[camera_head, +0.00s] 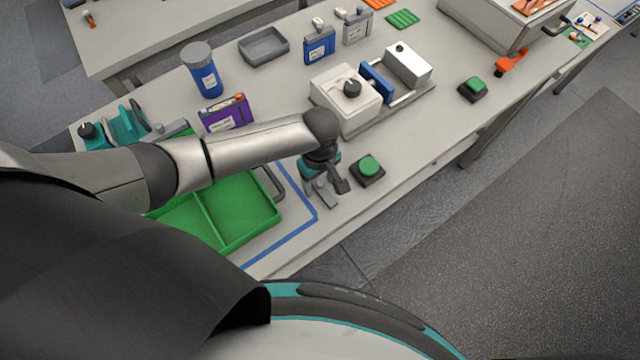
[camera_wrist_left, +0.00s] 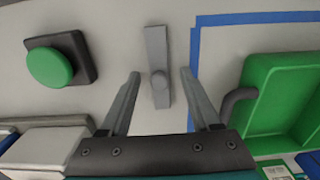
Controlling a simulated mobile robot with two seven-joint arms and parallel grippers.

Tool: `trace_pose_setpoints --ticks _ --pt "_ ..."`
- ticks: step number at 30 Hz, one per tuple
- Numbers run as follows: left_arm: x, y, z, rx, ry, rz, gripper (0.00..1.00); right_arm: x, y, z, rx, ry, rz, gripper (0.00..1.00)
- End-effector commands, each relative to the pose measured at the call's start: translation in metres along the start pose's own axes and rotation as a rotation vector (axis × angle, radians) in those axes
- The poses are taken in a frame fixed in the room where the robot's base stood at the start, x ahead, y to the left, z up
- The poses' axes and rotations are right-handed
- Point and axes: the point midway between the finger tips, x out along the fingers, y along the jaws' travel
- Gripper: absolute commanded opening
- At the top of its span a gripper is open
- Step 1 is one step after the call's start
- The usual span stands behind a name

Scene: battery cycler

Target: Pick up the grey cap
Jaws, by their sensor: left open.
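The gripper is open and empty. My right gripper is in neither view.
A green button on a black base (camera_head: 369,166) stands right of the gripper. A green tray (camera_head: 276,212) and blue tape (camera_head: 300,192) lie to its left. Behind stand a white device with a black knob (camera_head: 335,92), a purple box (camera_head: 226,112) and a blue grey-lidded jar (camera_head: 206,82).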

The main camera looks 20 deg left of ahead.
Motion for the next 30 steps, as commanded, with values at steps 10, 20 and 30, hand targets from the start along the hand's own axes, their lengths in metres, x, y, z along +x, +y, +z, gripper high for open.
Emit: trace_pose_setpoints --ticks 10,20,30 --pt "-0.0006 0.0 0.0 0.0 0.0 0.0 0.4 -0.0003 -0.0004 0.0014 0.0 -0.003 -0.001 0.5" --pt "-0.0005 -0.0003 -0.0001 0.0 0.0 -0.001 0.03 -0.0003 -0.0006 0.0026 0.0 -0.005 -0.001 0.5" --pt "-0.0005 -0.0004 -0.0001 0.0 0.0 -0.001 0.0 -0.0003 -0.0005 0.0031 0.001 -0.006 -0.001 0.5"
